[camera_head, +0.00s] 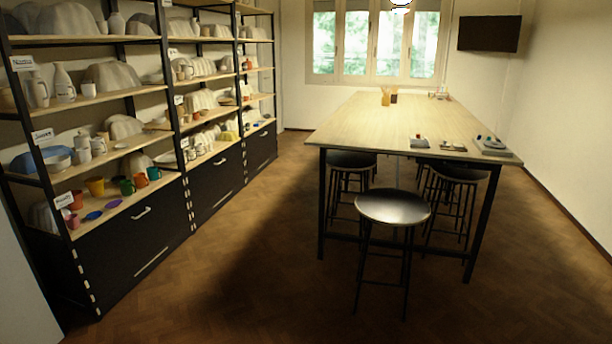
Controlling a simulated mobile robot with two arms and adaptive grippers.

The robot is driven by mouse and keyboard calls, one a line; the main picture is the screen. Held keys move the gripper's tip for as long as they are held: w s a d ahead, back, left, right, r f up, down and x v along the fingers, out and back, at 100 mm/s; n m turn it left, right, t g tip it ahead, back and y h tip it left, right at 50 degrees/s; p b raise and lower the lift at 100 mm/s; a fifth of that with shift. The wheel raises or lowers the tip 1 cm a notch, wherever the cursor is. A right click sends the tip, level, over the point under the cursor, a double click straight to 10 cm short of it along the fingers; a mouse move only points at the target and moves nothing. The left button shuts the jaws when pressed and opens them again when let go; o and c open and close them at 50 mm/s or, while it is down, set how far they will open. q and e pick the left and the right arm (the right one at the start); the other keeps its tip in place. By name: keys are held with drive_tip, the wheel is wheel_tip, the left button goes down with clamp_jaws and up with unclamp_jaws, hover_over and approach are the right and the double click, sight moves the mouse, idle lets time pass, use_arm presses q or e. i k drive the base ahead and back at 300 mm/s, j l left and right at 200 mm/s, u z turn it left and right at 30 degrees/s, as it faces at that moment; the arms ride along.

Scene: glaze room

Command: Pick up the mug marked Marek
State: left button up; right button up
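No mug can be picked out as the one marked Marek; any writing on the mugs is too small to read. White mugs and jugs stand higher up, such as a white mug (98,145) on the middle shelf. Name cards hang on the shelf edges, including a lower card (64,200) and a middle card (43,135); I cannot read them surely. Neither gripper is in view.
A shelving unit (120,208) with dark drawers lines the left wall. A long wooden table (400,115) stands at the right with small items on it. A black stool (392,207) stands before it, with more stools underneath. The floor (235,270) between shelves and table is clear.

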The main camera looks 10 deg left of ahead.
sight(199, 147)
drive_tip(key=i+j+u, duration=0.1)
drive_tip(key=i, duration=0.55)
drive_tip(key=i+j+u, duration=0.15)
drive_tip(key=i, duration=0.55)
drive_tip(key=i+u, duration=0.1)
drive_tip(key=i, duration=0.55)
drive_tip(key=i+u, duration=0.15)
drive_tip(key=i, duration=0.5)
drive_tip(key=i+l+u, duration=0.1)
drive_tip(key=i, duration=0.55)
drive_tip(key=i+l+u, duration=0.1)
drive_tip(key=i, duration=0.6)
drive_tip(key=l, duration=0.1)
